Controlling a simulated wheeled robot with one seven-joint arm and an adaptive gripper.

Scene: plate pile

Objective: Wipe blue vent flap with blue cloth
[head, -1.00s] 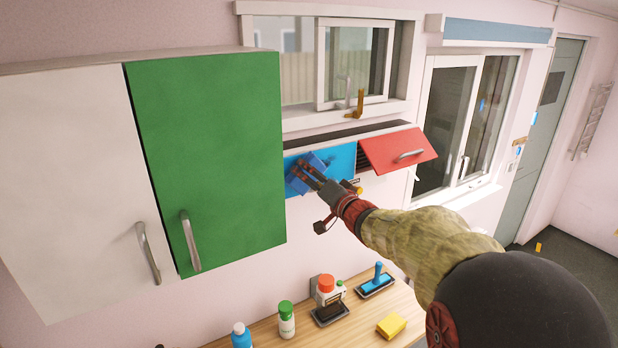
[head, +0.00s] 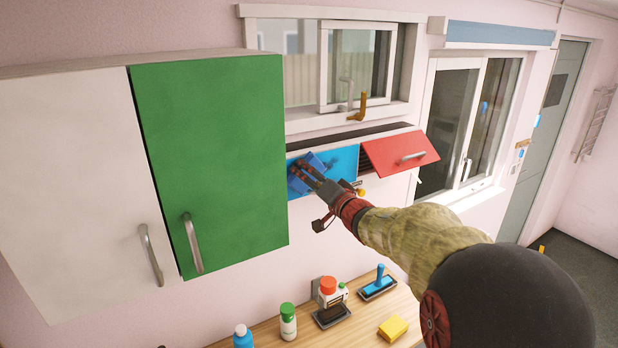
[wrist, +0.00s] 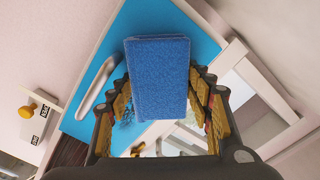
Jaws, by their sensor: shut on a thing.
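The blue vent flap (head: 345,160) is on the wall below the small window, left of the red flap. In the wrist view the flap (wrist: 150,22) is a bright blue panel with a silver handle (wrist: 98,88). My gripper (head: 306,172) is at the left part of the blue flap. It is shut on the blue cloth (wrist: 160,80), a folded darker blue block between the fingers. In the head view the cloth (head: 299,183) lies over the flap's left part; whether it touches the flap is hard to tell.
The red flap (head: 402,152) sticks out, tilted, to the right. A green cabinet door (head: 210,160) stands close on the left. Below, a wooden counter (head: 366,325) holds bottles, a yellow sponge (head: 392,328) and a blue-handled brush (head: 379,280). A brass window handle (head: 358,107) is above.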

